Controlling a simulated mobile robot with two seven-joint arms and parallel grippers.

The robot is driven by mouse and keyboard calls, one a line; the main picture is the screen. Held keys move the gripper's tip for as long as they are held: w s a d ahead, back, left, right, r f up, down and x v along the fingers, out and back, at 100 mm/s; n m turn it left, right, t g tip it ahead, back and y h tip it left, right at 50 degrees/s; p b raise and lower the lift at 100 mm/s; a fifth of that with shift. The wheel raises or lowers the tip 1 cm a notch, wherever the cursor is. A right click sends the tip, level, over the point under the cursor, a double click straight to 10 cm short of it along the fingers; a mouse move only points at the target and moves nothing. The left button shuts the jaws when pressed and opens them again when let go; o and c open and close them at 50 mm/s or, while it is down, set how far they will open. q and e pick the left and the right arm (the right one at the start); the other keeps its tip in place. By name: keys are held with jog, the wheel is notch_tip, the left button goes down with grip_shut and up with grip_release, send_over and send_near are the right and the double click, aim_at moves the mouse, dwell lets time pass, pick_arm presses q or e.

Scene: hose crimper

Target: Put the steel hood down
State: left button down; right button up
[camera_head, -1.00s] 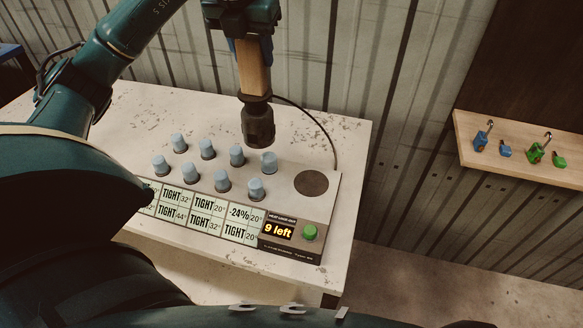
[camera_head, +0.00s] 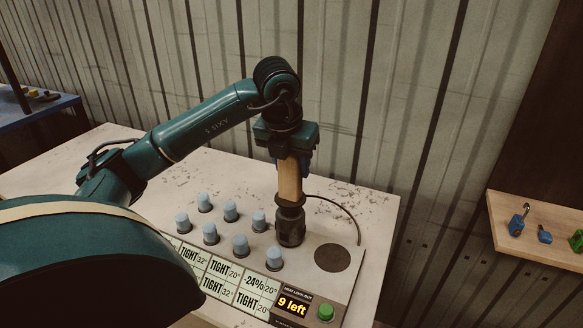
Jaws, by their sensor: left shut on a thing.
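My left gripper (camera_head: 289,150) is shut on the wooden handle (camera_head: 290,180) of an upright tool. The dark steel hood (camera_head: 290,222) is the round cylinder at the tool's lower end. The hood is low over the panel, at the right end of the back row of blue-grey caps (camera_head: 259,221). The cap at that end is hidden by the hood; I cannot tell whether the hood is around it or in front of it. A dark round spot (camera_head: 332,257) on the panel is bare, just right of the hood. My right gripper is not in view.
The panel has label tiles (camera_head: 220,268), a display reading "9 left" (camera_head: 293,304) and a green button (camera_head: 325,312). A black cable (camera_head: 340,206) curves behind. The pale table (camera_head: 150,185) is clear at the back. A wooden shelf (camera_head: 520,240) with padlocks hangs right.

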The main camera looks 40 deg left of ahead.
pick_arm(q)
jog(key=shift+f, duration=0.35)
jog(key=shift+f, duration=0.1)
jog(key=c, duration=0.8)
grip_release()
jog(key=shift+f, duration=0.1)
